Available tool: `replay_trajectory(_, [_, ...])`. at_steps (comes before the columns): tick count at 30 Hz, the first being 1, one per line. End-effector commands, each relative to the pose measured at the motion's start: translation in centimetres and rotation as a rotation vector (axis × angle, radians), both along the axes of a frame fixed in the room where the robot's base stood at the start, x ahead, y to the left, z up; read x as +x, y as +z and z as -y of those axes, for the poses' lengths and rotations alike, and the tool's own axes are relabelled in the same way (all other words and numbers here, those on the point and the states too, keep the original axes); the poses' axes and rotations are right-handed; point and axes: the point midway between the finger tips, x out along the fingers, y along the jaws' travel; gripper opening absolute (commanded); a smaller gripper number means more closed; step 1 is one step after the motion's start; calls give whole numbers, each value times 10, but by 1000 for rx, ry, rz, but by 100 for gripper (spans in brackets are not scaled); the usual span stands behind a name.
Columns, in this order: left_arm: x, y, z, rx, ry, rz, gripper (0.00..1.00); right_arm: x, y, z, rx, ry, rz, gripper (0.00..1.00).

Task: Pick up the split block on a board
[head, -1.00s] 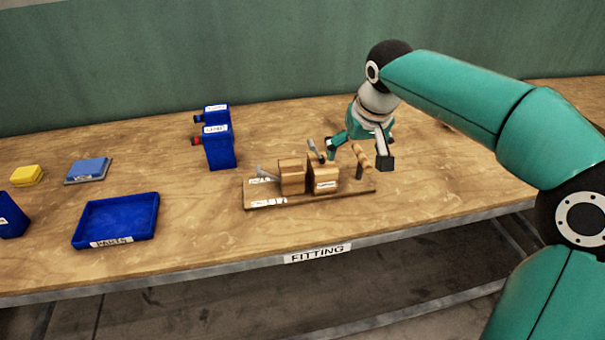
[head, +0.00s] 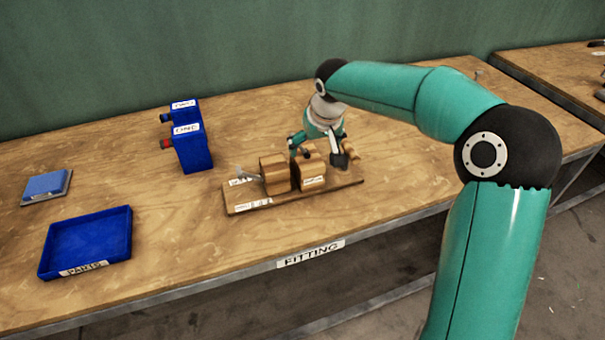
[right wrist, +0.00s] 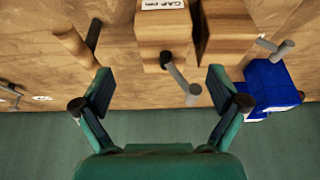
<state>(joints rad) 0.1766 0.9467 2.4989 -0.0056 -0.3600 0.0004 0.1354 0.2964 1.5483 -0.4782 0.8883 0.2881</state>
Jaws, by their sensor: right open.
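The wooden board (head: 335,188) lies on the bench in the head view. Two wooden block pieces stand side by side on it: a left piece (head: 274,174) and a right piece (head: 311,170) with a label on its front. In the right wrist view, the labelled piece (right wrist: 165,30) and the other piece (right wrist: 228,32) show a narrow gap between them. A grey handle with a dark end (right wrist: 180,78) sticks out from the labelled piece. My right gripper (head: 320,148) is open and empty behind the right piece; its fingers (right wrist: 160,82) are spread either side of that handle. My left gripper is out of view.
Blue boxes (head: 192,150) stand behind the board to the left. A blue parts tray (head: 88,240) lies at the front left.

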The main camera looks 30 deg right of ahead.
Motion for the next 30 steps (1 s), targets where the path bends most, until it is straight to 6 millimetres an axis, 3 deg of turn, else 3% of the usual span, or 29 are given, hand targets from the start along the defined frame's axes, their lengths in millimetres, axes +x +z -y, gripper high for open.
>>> replay_trajectory(3, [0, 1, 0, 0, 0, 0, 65, 6, -14, 0, 1, 2, -2, 97])
replay_trajectory(11, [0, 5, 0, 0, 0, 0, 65, 14, -29, 1, 0, 4, -2, 97])
replay_trajectory(20, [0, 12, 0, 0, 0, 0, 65, 30, -65, 2, 0, 5, -4, 97])
replay_trajectory(28, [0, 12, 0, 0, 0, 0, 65, 32, -68, 2, 1, 4, -1, 97])
replay_trajectory(30, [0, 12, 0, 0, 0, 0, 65, 32, -68, 2, 0, 4, 0, 86])
